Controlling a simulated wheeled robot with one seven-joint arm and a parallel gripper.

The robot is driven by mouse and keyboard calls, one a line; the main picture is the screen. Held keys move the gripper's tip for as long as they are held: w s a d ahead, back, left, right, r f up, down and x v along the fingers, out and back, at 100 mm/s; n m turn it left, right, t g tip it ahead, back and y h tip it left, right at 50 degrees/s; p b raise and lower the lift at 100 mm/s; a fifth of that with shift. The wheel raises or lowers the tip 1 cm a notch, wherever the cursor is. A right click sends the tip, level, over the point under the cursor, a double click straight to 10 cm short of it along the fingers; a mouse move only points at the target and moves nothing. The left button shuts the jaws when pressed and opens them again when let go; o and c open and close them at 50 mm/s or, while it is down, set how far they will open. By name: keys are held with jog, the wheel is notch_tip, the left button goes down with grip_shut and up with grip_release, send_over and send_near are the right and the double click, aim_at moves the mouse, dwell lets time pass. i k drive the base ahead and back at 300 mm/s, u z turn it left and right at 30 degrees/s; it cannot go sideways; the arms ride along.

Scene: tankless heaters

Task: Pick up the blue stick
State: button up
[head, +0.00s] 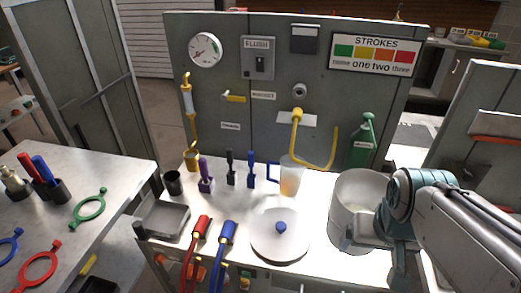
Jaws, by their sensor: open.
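A blue stick (251,167) stands upright near the back of the white work surface, at the right end of a short row. A black stick (230,168) and a purple stick (205,174) stand to its left. A cup of orange-yellow liquid (290,178) with a blue handle stands close to its right. My gripper (358,232) is at the right, in front of the large pale pot (345,205), well apart from the blue stick. It is open; its fingers are small and partly hard to make out.
A pale round lid (280,247) with a blue knob lies in front of the sticks. Red (202,228) and blue (228,232) hose handles and a grey tray (167,221) are at the front left. A grey panel (225,110) rises behind, with a yellow pipe (318,163) bending down.

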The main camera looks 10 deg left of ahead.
aim_at(251, 153)
jog(key=z, duration=0.05)
jog(key=k, duration=0.5)
jog(key=u, duration=0.8)
jog(key=i, duration=0.65)
jog(key=z, duration=0.05)
